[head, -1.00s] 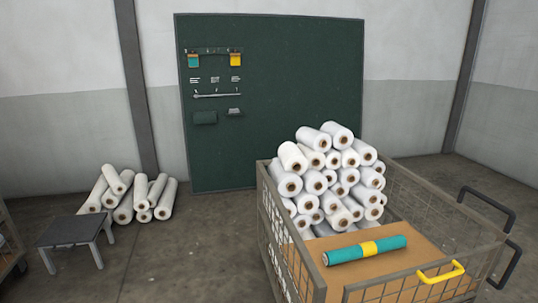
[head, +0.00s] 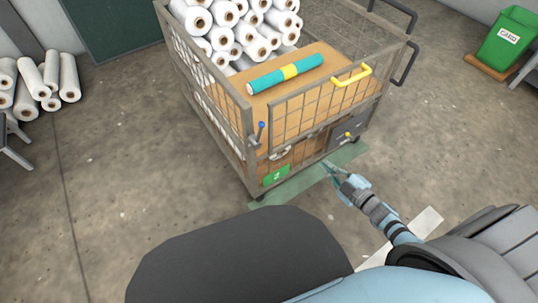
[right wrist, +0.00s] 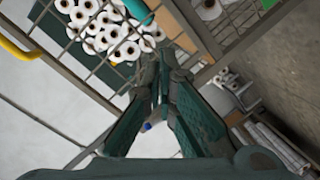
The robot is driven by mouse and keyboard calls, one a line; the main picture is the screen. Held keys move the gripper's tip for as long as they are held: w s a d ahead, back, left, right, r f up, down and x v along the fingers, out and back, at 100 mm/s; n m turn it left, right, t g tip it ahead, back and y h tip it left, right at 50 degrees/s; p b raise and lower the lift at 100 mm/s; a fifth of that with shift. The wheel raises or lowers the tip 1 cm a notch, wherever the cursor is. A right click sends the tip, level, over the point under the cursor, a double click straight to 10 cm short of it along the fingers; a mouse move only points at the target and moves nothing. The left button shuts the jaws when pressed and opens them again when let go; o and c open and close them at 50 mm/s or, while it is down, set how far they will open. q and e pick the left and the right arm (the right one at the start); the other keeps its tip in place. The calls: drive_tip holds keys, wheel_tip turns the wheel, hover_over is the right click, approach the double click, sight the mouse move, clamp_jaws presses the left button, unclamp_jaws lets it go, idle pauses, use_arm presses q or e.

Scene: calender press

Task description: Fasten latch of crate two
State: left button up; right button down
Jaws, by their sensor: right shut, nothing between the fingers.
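Crate two is a wire-mesh cart (head: 222,137) with a green label marked 2 (head: 276,175) low on its front. Its latch lever with a blue knob (head: 261,126) stands at the front left corner post, beside the left end of the mesh front gate (head: 300,112). The gate has a yellow handle (head: 351,76). My right gripper (head: 329,167) is shut and empty, in front of the crate's lower front, to the right of and below the latch. In the right wrist view the blue knob (right wrist: 147,126) shows beyond the fingers (right wrist: 158,108), partly hidden. My left gripper is out of view.
A grey box with a yellow knob (head: 347,134) is low at the front right. A green bin (head: 508,40) stands far right.

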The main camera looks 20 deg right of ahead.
drive_tip(key=w+a+r+n+g+y+b, duration=0.2)
drive_tip(key=a+r+n+y+b, duration=0.45)
drive_tip(key=n+y, duration=0.55)
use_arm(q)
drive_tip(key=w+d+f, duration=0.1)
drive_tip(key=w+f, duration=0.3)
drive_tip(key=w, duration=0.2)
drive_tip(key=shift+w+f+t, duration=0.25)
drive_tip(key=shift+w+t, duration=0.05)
use_arm(e)
drive_tip(key=w+a+r+h, duration=0.1)
drive_tip(key=w+a+r, duration=0.1)
drive_tip(key=w+a, duration=0.7)
drive_tip(key=shift+r+n, duration=0.2)
drive_tip(key=shift+n, duration=0.1)
